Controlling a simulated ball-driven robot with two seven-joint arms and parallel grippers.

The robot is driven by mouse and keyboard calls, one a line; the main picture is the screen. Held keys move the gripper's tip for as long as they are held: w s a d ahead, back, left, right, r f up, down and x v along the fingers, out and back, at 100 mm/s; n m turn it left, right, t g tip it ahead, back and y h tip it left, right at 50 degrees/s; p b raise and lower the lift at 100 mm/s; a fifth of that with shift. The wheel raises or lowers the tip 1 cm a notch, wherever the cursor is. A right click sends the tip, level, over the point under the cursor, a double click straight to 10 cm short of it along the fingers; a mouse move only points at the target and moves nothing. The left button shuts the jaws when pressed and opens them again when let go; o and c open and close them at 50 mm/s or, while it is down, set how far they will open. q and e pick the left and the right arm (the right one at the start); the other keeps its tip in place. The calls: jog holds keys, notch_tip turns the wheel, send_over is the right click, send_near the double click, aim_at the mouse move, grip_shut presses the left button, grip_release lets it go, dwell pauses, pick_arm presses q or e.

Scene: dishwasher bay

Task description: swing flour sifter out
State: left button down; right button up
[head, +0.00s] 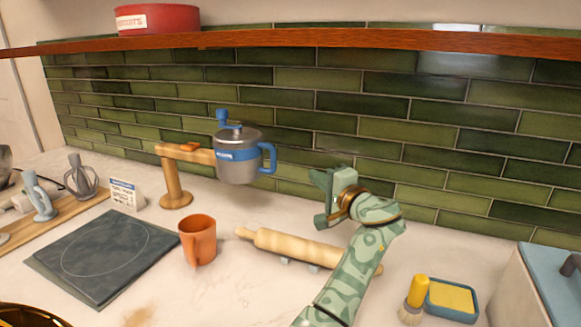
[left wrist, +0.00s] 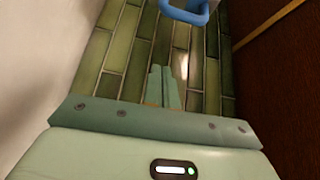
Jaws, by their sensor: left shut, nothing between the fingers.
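The flour sifter (head: 238,168) is a grey metal can with a blue band, a blue crank on its lid and a blue handle (head: 268,158) on its right side. It hangs above the counter at the end of a wooden arm (head: 186,152), which sits on a wooden post (head: 174,186) to its left. The handle also shows at the top of the left wrist view (left wrist: 187,12). My left gripper (head: 322,198) is right of the sifter, apart from the handle. Its fingers (left wrist: 164,88) are shut and empty. My right gripper is not in view.
A rolling pin (head: 290,246) lies below my left gripper. An orange cup (head: 198,240) and a dark square slab (head: 102,255) stand on the counter, lower left. A brush (head: 414,300) and sponge tray (head: 452,299) sit lower right. Green tiles and a wooden shelf (head: 300,38) are behind.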

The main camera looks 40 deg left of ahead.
pick_arm(q)
jog(key=s+a, duration=0.1)
jog(key=a, duration=0.8)
jog(key=shift+a, duration=0.2)
dwell(0.4)
